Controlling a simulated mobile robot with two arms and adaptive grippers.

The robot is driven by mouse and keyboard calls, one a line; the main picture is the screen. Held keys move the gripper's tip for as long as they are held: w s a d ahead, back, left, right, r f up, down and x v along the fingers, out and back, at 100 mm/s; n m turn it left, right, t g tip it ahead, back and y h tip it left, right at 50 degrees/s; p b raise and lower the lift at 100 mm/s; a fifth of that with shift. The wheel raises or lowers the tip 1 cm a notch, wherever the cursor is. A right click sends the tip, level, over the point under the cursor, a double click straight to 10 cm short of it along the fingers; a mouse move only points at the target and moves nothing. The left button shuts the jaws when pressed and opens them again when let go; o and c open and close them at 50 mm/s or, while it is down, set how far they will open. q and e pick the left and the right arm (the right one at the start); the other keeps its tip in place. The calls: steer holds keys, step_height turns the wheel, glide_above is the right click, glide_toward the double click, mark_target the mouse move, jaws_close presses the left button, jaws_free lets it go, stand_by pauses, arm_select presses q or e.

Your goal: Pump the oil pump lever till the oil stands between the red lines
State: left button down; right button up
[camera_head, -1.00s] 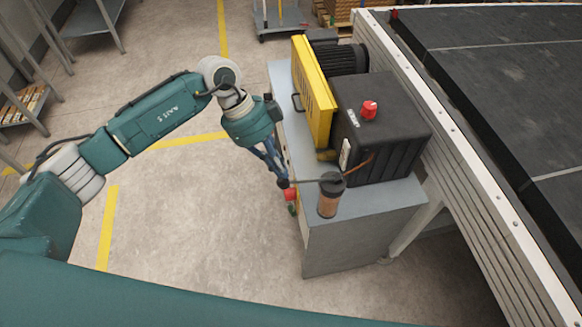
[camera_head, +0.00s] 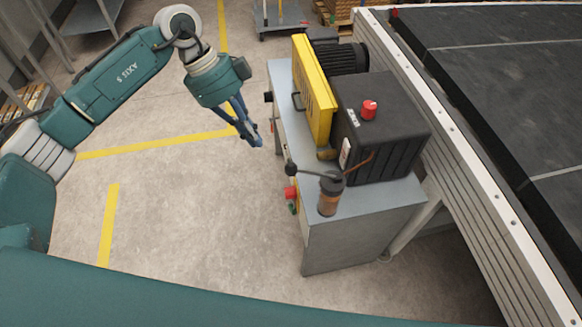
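The oil pump (camera_head: 328,195) is a small upright cylinder with a dark cap and a brownish body, standing on the front corner of the grey cabinet. Its lever (camera_head: 312,174) is a thin rod pointing left, ending in a dark knob (camera_head: 291,169) a little higher than the cap. The oil level and the red lines are too small to make out. My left gripper (camera_head: 255,143) hangs left of the cabinet, up and left of the knob and apart from it. Its blue fingers look close together, with nothing seen between them. My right gripper is out of view.
A black tank (camera_head: 390,145) with a red cap (camera_head: 369,109) stands behind the pump. A yellow guard (camera_head: 313,90) stands further back on the cabinet (camera_head: 365,240). Red and green buttons (camera_head: 291,196) stick out on its left side. A large conveyor (camera_head: 500,80) fills the right.

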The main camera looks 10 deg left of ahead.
arm_select(q)
steer(key=shift+v, duration=1.35)
